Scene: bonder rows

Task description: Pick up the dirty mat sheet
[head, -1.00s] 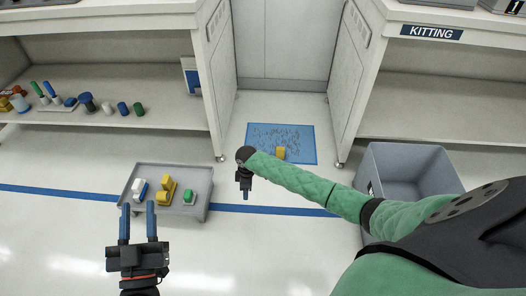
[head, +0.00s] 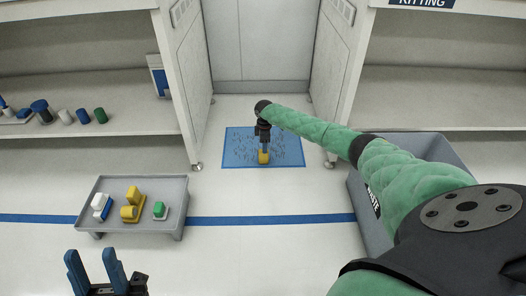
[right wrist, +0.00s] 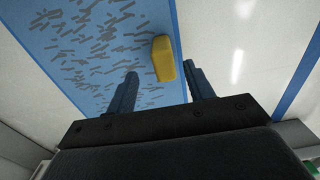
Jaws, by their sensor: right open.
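The dirty mat sheet (head: 236,155) is a blue rectangle with dark streaks, flat on the floor between two white cabinets. A yellow block (head: 263,157) sits on it near its front edge. The mat (right wrist: 100,45) and the yellow block (right wrist: 163,58) also show in the right wrist view. My right gripper (head: 264,146) is over the block, pointing down. In the wrist view its blue fingers (right wrist: 162,88) are apart, with the block just beyond them; I cannot tell whether they touch it. My left gripper (head: 94,264) is open and empty at the lower left.
A grey bin (head: 363,208) stands on the right, partly behind my right arm. A low grey tray stand (head: 112,222) at left holds white-blue, yellow and green parts. Shelves on both sides flank the mat. A blue line (head: 270,221) crosses the clear floor in front.

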